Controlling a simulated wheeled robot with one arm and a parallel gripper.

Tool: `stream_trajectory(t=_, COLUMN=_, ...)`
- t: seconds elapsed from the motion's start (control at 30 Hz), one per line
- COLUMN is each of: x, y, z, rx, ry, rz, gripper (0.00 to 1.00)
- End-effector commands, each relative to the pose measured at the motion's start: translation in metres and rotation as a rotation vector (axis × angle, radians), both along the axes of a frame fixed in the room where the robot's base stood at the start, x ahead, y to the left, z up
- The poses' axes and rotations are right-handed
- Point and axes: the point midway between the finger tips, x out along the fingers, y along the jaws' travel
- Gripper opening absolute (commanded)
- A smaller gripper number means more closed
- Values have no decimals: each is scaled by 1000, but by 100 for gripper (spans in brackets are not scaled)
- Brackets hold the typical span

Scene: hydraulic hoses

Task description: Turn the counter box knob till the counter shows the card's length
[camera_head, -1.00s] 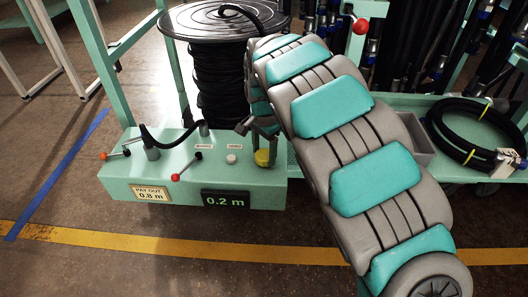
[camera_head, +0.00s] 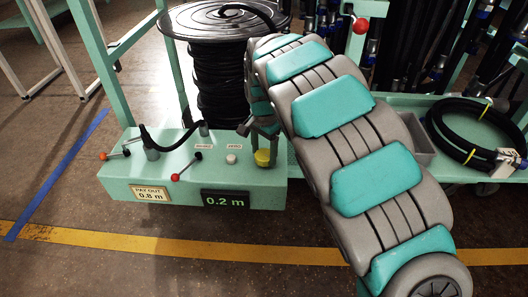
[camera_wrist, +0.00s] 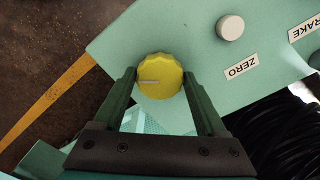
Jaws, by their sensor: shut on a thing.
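The yellow knob (camera_head: 262,158) stands on the right end of the green counter box (camera_head: 130,170). The counter display (camera_head: 226,201) on the box front reads 0.2 m. The card (camera_head: 150,194) to its left reads PAY OUT 0.8 m. In the wrist view, my gripper (camera_wrist: 159,74) has one finger on each side of the knob (camera_wrist: 160,82) and is shut on it. The pale mark on the knob's top runs nearly level across its left half. In the head view, my arm partly hides the gripper above the knob.
A white button (camera_wrist: 230,27) beside a ZERO label (camera_wrist: 241,68) is close to the knob. A coiled hose (camera_head: 470,130) lies on the right shelf.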

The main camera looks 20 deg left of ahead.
Motion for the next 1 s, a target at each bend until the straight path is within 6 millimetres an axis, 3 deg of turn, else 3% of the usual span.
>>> stream_trajectory(t=1.0, x=1, y=1, z=1, rx=2, ry=-5, rz=86, gripper=19)
